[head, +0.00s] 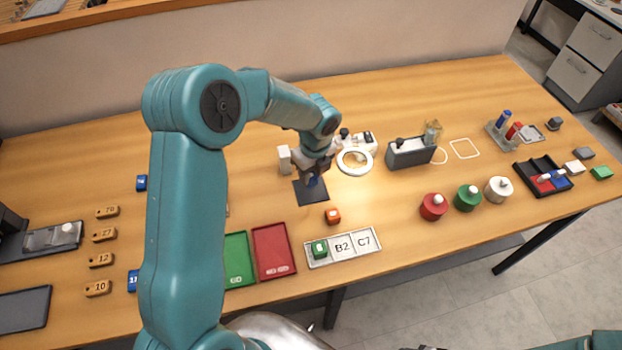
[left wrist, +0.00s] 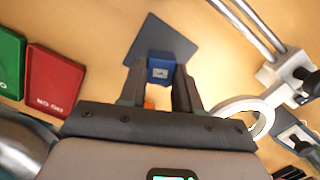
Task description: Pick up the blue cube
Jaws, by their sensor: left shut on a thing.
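The blue cube (left wrist: 161,68) shows between the fingers of my left gripper (left wrist: 160,84) in the left wrist view, with a small pale mark on its face. My left gripper is shut on it. In the head view the blue cube (head: 312,181) is small and partly hidden under my left gripper (head: 313,174), over the dark square mat (head: 308,197). I cannot tell whether the cube touches the mat. My right gripper is not in view.
An orange cube (head: 332,216) and a tray (head: 368,243) with a green cube (head: 319,248) lie nearer the front edge. A ring magnifier (head: 355,171) stands close on the right. Green (head: 239,272) and red (head: 284,262) trays lie front left.

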